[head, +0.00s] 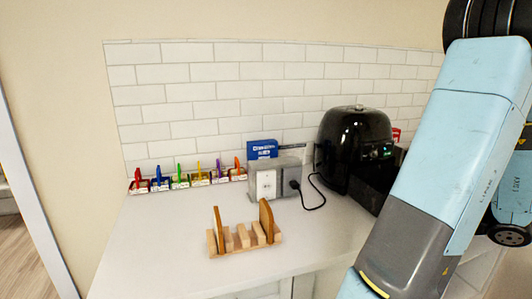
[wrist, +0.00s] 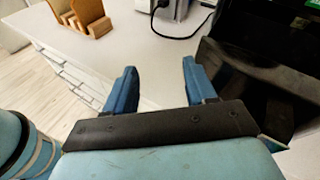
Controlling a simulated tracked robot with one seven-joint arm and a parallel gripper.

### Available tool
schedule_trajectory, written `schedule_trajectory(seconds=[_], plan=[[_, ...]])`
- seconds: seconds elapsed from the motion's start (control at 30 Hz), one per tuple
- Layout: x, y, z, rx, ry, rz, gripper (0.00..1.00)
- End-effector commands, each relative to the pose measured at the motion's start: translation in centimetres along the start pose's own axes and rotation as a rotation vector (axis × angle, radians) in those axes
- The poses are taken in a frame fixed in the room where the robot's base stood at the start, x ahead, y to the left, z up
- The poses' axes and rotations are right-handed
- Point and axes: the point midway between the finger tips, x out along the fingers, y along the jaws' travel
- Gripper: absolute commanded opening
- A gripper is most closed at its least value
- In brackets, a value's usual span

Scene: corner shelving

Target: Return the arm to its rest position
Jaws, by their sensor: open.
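My arm (head: 440,170) fills the right side of the head view, light blue and grey, in front of the counter. The head view does not show my gripper's fingers. In the wrist view my gripper (wrist: 158,85) has two blue fingers set wide apart with nothing between them. It is over the front edge of the white counter, left of a black appliance. Part of my arm (wrist: 20,150) also shows at the lower left of the wrist view.
A wooden rack (head: 243,239) stands on the white counter (head: 150,255). Behind it are a grey outlet box (head: 266,184) with a plugged cord, a blue box (head: 262,149), several coloured items in a row (head: 187,180), and a black air fryer (head: 352,145). The counter's front left is clear.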

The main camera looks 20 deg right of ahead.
Motion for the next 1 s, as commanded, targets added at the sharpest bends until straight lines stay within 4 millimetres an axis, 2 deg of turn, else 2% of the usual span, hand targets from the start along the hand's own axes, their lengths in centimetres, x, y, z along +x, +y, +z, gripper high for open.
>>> schedule_trajectory(seconds=[0.03,0.1,0.4,0.7,1.0], plan=[[1.7,0.7,1.3,-0.046,0.020,0.064,0.55],[3.6,1.9,2.7,-0.109,0.051,0.149,0.55],[9.8,7.6,7.7,-0.415,0.171,0.487,0.55],[13.2,13.6,11.5,-0.778,0.266,0.774,0.55],[14.4,18.6,14.6,-1.195,0.333,0.994,0.55]])
